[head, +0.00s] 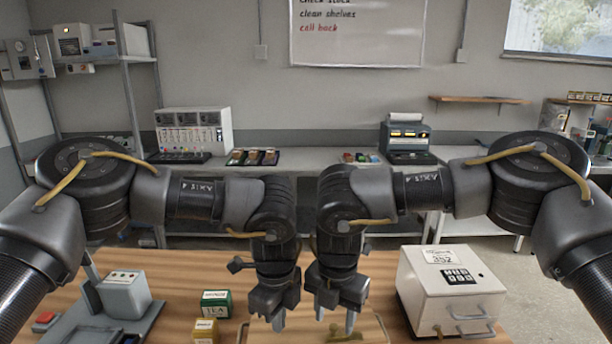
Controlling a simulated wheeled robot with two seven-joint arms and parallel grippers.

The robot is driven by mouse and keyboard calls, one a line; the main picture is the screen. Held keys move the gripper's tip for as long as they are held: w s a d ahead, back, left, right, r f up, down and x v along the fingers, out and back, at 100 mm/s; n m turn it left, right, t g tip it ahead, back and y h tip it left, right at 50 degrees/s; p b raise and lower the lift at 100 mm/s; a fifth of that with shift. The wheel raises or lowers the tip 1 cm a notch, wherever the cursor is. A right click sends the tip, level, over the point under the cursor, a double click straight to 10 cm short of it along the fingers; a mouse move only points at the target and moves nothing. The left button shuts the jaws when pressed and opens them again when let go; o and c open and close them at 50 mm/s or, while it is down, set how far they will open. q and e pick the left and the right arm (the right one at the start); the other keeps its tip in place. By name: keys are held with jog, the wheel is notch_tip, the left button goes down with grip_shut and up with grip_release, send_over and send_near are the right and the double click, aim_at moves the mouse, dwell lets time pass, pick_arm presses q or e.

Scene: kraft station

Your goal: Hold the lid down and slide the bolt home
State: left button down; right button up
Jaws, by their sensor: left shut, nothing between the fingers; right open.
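A pale wooden panel, which looks like the lid (373,329), lies on the table at the bottom edge of the head view, partly cut off. A brass-coloured fitting, likely the bolt (346,336), sits on it under my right gripper. My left gripper (277,322) is shut and empty, pointing down over the panel, left of the fitting. My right gripper (335,323) is open and empty, its fingers pointing down just above or beside the fitting. I cannot tell whether either gripper touches anything. The near part of the panel is out of view.
A white box with a keypad and handles (438,290) stands right of the panel. A green box (216,304), a yellow box (205,330) and a grey device on a base (124,295) stand left. A back counter (320,158) holds machines.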

aim_at(335, 340)
pick_arm(q)
jog(key=shift+f, duration=2.15)
pick_arm(e)
jog(key=shift+s, duration=0.1)
jog(key=shift+f, duration=0.1)
jog(key=shift+s+f, duration=0.25)
jog(key=shift+f, duration=0.85)
jog(key=shift+s+f, duration=0.25)
jog(key=shift+f, duration=0.8)
jog(key=shift+c, duration=0.2)
jog(key=shift+d, duration=0.1)
jog(key=c, duration=0.9)
